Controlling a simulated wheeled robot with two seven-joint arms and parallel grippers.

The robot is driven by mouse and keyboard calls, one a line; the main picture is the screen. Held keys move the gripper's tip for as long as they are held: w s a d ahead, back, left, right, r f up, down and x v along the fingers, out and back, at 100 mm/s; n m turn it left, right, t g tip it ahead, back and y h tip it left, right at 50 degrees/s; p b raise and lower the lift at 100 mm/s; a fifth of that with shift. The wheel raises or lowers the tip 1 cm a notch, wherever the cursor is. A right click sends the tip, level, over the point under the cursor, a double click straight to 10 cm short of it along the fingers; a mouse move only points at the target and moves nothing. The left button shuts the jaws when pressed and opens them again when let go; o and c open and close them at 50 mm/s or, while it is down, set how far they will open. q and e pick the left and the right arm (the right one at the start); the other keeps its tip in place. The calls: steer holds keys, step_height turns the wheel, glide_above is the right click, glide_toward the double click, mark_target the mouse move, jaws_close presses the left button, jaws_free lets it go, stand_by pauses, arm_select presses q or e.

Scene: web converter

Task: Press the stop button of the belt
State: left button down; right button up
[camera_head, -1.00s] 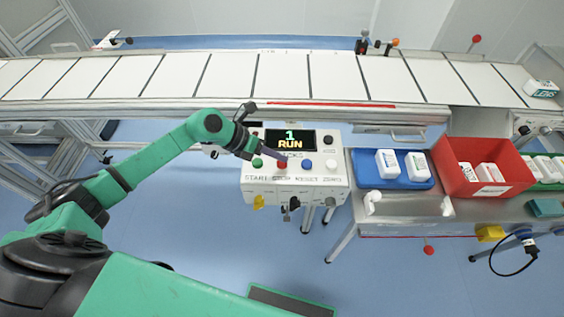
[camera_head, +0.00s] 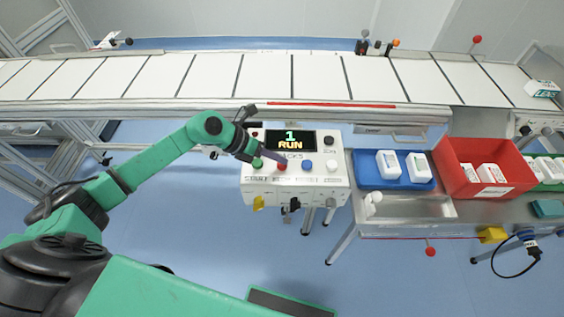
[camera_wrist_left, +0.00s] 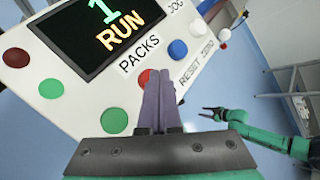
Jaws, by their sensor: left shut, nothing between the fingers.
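The control box (camera_head: 250,186) stands in front of the belt (camera_head: 265,77), and its display (camera_head: 290,141) reads "1 RUN". The red stop button (camera_head: 282,167) sits between the green start button (camera_head: 257,163) and the blue reset button (camera_head: 307,163). My left gripper (camera_head: 277,160) is shut and empty, its tip right at the red button. In the left wrist view the fingers (camera_wrist_left: 158,78) cover part of the red button (camera_wrist_left: 146,76); I cannot tell whether they touch it. My right gripper (camera_wrist_left: 212,113) shows small in the left wrist view, its jaws unclear.
Right of the box are a blue tray (camera_head: 398,183) with white packs, a red bin (camera_head: 463,151) and a green tray (camera_head: 552,187). A white knob (camera_head: 332,165) and a black jog button (camera_head: 329,140) are also on the panel.

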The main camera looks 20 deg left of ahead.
mark_target(279, 165)
arm_select(q)
steer(key=shift+f, duration=0.3)
stand_by(0.4)
steer(key=shift+r+p, duration=0.6)
steer(key=shift+r, duration=0.5)
step_height(279, 165, up, 5)
steer(key=p, duration=0.4)
steer(key=shift+d, duration=0.1)
